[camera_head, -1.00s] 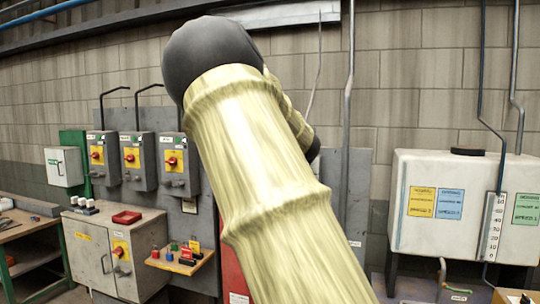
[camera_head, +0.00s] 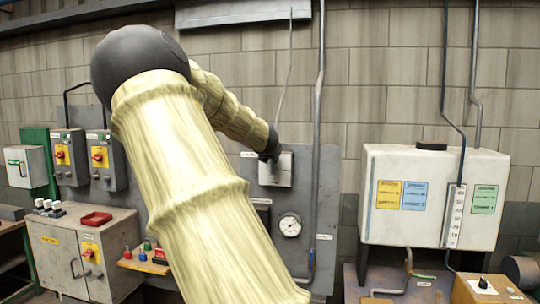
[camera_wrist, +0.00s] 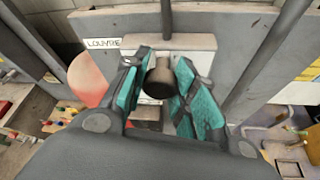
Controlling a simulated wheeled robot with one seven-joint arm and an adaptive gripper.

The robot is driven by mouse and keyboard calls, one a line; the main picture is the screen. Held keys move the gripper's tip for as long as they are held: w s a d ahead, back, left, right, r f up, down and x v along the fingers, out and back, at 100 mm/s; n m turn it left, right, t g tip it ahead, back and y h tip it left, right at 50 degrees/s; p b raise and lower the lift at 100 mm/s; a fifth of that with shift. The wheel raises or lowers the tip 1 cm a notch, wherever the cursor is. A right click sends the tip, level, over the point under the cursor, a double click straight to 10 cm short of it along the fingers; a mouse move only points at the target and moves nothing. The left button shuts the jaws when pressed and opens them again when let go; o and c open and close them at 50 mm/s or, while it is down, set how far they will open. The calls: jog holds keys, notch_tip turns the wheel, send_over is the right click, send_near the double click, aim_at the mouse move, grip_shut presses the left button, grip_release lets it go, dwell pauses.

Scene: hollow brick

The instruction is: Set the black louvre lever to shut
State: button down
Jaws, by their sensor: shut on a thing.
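The black louvre lever shows in the wrist view as a dark round-ended grip (camera_wrist: 160,82) between the teal finger pads of my gripper (camera_wrist: 158,88). My gripper is shut on it. Behind it is a pale plate (camera_wrist: 195,44) with a "LOUVRE" label (camera_wrist: 103,43) at its upper left. In the head view my gripper (camera_head: 268,155) is at the same pale plate (camera_head: 282,172) on the grey wall panel. The lever cannot be made out there. Any shut or open marking is hidden or too small to read.
A thin rod (camera_head: 288,75) rises from the plate toward the pale louvre (camera_head: 243,12) high on the wall. A round gauge (camera_head: 289,226) is below the plate. A vertical pipe (camera_head: 318,110) runs close to its right. A white tank (camera_head: 410,160) stands further right.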

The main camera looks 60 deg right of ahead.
jog(key=c, duration=1.3)
grip_release()
jog(key=shift+a+f, duration=0.15)
jog(key=shift+f, duration=0.55)
jog(key=shift+c, duration=0.2)
jog(key=shift+o, duration=1.1)
jog(key=shift+w+r, duration=0.1)
jog(key=shift+w, duration=0.25)
jog(key=shift+s+r, duration=0.3)
jog(key=shift+r, duration=0.05)
jog(key=v, duration=1.1)
jog(key=shift+a, duration=0.25)
jog(key=shift+f, duration=0.15)
